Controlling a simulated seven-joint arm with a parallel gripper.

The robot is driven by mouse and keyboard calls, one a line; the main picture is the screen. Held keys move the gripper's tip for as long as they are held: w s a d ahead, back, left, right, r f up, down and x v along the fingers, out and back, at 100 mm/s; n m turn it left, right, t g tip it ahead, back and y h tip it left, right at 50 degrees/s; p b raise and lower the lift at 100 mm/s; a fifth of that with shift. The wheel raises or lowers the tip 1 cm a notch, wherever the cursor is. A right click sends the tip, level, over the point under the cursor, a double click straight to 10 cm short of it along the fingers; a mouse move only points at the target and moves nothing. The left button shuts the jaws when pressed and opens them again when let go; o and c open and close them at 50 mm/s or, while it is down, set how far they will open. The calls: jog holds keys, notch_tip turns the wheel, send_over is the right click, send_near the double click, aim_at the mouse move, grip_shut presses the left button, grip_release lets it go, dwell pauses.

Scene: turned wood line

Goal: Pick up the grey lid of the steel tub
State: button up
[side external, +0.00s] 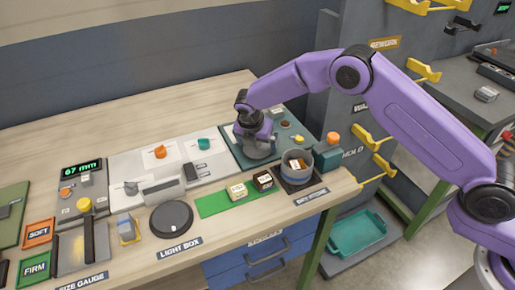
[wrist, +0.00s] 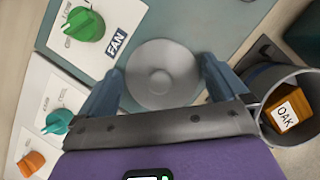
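The round grey lid (wrist: 162,72) with a raised centre lies on a dark green panel, also seen in the side view (side external: 260,153). My gripper (wrist: 160,82) is open above it, with one finger on either side of the lid in the wrist view. I cannot tell whether the fingers touch its rim. In the side view my gripper (side external: 256,143) points down over the lid and partly hides it. The steel tub (side external: 297,174) stands uncovered to the right, with a wooden block marked OAK (wrist: 284,110) inside.
A green FAN knob (wrist: 84,24), teal knob (wrist: 58,121) and orange knob (wrist: 31,163) stick up near the lid. Two labelled blocks (side external: 238,190) sit on a green strip in front. A dark round disc (side external: 171,219) lies front left. The back of the bench is clear.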

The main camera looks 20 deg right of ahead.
jog(key=c, duration=0.7)
jog(key=shift+o, duration=0.2)
jog(key=shift+r, duration=0.5)
notch_tip(320, 180, up, 2)
jog(key=shift+r, duration=0.1)
jog(key=s+d+r, duration=0.6)
jog(key=s+r, duration=0.3)
jog(key=s, duration=0.3)
jog(key=shift+s+f, duration=0.2)
jog(key=shift+f, duration=3.2)
